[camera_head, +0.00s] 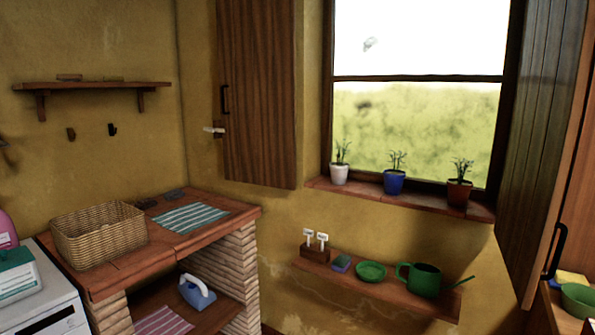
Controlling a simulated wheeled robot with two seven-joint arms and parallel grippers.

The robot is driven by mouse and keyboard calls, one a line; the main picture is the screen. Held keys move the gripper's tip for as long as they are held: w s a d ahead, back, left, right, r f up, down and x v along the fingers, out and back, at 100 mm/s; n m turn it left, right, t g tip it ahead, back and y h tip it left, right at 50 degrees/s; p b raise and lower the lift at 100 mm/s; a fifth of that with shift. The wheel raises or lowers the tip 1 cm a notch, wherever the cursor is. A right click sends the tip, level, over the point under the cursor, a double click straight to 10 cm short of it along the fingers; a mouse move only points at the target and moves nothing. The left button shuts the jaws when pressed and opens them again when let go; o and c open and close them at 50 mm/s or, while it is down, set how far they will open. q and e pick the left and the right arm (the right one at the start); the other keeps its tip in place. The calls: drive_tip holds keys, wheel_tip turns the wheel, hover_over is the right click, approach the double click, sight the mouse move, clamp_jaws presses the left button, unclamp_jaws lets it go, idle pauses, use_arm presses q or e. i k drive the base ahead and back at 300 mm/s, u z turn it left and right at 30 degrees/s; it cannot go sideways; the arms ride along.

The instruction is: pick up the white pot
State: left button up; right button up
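The white pot (339,175) holds a small green plant and stands upright at the left end of the brick window sill (385,195). A blue pot (393,183) and a brown-red pot (458,194), each with a plant, stand to its right on the same sill. Nothing touches the white pot and nothing hides it. Neither of my grippers shows in the head view.
Below the sill, a wooden shelf (398,294) holds a green watering can (424,280), a green saucer (370,271) and a sponge. A wicker basket (98,236) sits on the left counter. Open wooden shutters (258,95) flank the window.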

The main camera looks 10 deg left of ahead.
sight(338, 174)
drive_tip(key=u, duration=0.85)
drive_tip(key=i, duration=1.4)
drive_tip(key=z, duration=0.35)
drive_tip(key=i, duration=1.1)
drive_tip(key=z, duration=1)
